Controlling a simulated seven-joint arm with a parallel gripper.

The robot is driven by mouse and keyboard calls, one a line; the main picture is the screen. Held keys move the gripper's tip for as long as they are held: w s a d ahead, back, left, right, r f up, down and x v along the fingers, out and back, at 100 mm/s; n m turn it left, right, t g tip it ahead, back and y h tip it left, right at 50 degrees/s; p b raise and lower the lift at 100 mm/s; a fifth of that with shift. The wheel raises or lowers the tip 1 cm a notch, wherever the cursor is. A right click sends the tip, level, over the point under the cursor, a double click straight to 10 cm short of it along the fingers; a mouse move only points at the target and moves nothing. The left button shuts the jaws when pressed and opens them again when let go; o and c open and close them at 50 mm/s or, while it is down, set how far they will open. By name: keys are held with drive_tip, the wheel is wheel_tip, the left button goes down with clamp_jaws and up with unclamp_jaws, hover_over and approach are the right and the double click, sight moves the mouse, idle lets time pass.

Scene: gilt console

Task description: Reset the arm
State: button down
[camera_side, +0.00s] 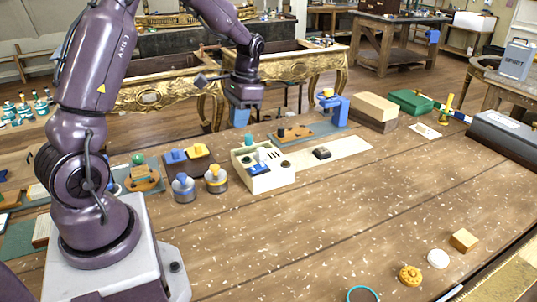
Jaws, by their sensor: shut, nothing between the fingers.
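My arm rises from its pale base at the left and arches over to the right. My gripper (240,118) hangs pointing down at the end of the arm, in the upper middle of the side view. Its blue fingers are shut with nothing between them. It is in the air above the far part of the wooden worktable (330,220), behind and above the cream box (263,168) in the picture. It appears clear of everything around it.
Beside the cream box stand two round knobbed pieces (215,179). Behind are a blue stand (337,108), stacked blocks (375,112) and a green box (411,101). A yellow gear (410,275), white disc (438,258) and wooden cube (463,240) lie front right. The table's middle is clear.

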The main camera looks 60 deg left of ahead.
drive_tip(key=s+d+r+t, duration=0.4)
drive_tip(key=s+d+r, duration=0.2)
drive_tip(key=d, duration=0.4)
drive_tip(key=s+d+r+t, duration=0.3)
drive_tip(key=s+d+r, duration=0.4)
drive_tip(key=d, duration=0.3)
drive_tip(key=shift+r+m+t, duration=0.4)
drive_tip(key=shift+r, duration=0.3)
drive_tip(key=shift+d, duration=0.1)
